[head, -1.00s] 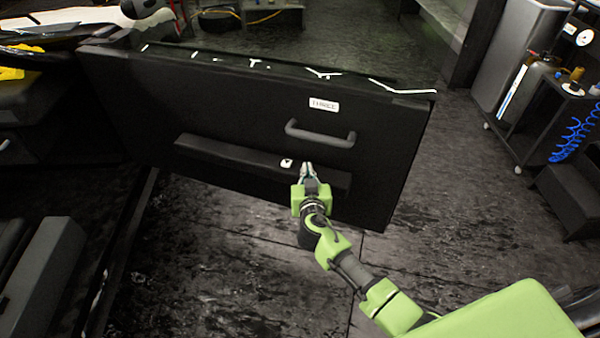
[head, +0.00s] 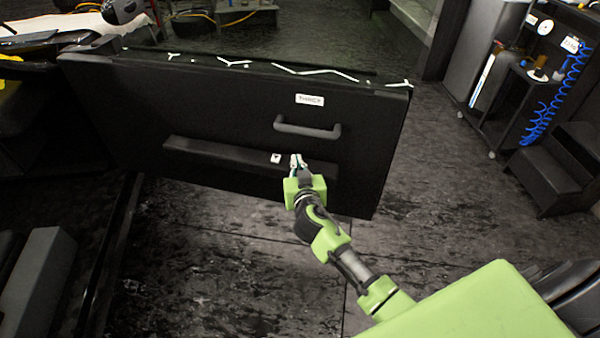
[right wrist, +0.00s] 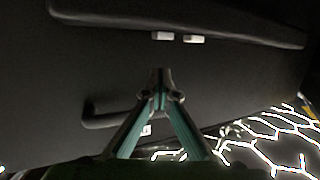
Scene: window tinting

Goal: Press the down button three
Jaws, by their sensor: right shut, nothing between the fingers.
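A dark car door panel (head: 240,105) carries a white label (head: 309,100), which seems to read "THREE", and a grey handle (head: 307,127). Below the handle runs a dark armrest ledge (head: 210,151) with a small white button (head: 276,158). In the right wrist view two small white buttons (right wrist: 163,36) (right wrist: 193,39) sit side by side on the door. My right gripper (head: 297,160) is shut and empty, just right of the button in the head view. Its fingertips (right wrist: 160,72) point toward the buttons in the wrist view, with a gap in the picture; contact is not clear. My left gripper is not in view.
A black cart (head: 520,105) with a coiled blue hose (head: 552,100) stands at the right, near dark steps (head: 560,165). The dark floor (head: 430,190) right of the door is clear. Bright hexagonal lights (right wrist: 270,140) show in the wrist view.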

